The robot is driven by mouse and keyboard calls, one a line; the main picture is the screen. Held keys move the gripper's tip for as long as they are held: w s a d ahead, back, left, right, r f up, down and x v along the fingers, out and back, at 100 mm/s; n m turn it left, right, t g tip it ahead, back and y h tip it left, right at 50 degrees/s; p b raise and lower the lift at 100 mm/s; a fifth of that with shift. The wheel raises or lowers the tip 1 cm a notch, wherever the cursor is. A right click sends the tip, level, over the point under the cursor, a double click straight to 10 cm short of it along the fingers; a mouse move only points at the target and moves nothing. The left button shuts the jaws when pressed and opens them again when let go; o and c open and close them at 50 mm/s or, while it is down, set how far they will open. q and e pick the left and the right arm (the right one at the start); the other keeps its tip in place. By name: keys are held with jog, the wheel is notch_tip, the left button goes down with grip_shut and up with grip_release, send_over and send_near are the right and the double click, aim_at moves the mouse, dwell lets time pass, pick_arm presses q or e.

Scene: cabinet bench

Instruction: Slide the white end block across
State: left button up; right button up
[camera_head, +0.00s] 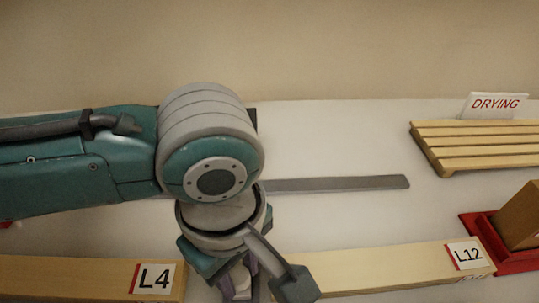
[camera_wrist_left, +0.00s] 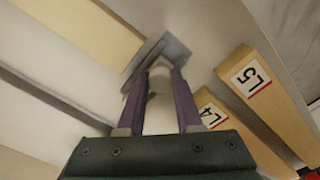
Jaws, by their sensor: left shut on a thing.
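The white end block (camera_head: 240,277) shows only in part in the head view, low in the middle beneath my left wrist. My left gripper (camera_head: 238,285) points down there and is shut on it, with its purple fingers on either side. In the left wrist view the pale block (camera_wrist_left: 160,108) sits between the two fingers of the left gripper (camera_wrist_left: 163,76). Its lower part is hidden by the gripper body. My right gripper is in neither view.
Pale wooden bars labelled L4 (camera_head: 90,276) and L12 (camera_head: 385,269) lie along the front. A grey strip (camera_head: 340,184) lies behind. A slatted rack (camera_head: 480,142) by the DRYING sign (camera_head: 496,105) and a red tray (camera_head: 520,262) are right. A grey angled piece (camera_wrist_left: 172,47) lies beyond the fingertips.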

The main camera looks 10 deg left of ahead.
pick_arm(q)
jog(key=shift+w+a+b, duration=0.25)
jog(key=shift+w+b, duration=0.05)
jog(key=shift+w, duration=0.6)
jog(key=shift+w+a+b, duration=0.25)
jog(key=shift+w+a, duration=0.05)
jog(key=shift+w, duration=0.55)
jog(key=shift+w+a+b, duration=0.25)
jog(key=shift+w+b, duration=0.05)
jog(key=shift+w, duration=0.7)
jog(key=shift+w+a, duration=0.2)
jog(key=shift+w, duration=0.35)
jog(key=o, duration=1.2)
jog(key=shift+c, duration=0.2)
notch_tip(320, 180, up, 9)
jog(key=p, duration=1)
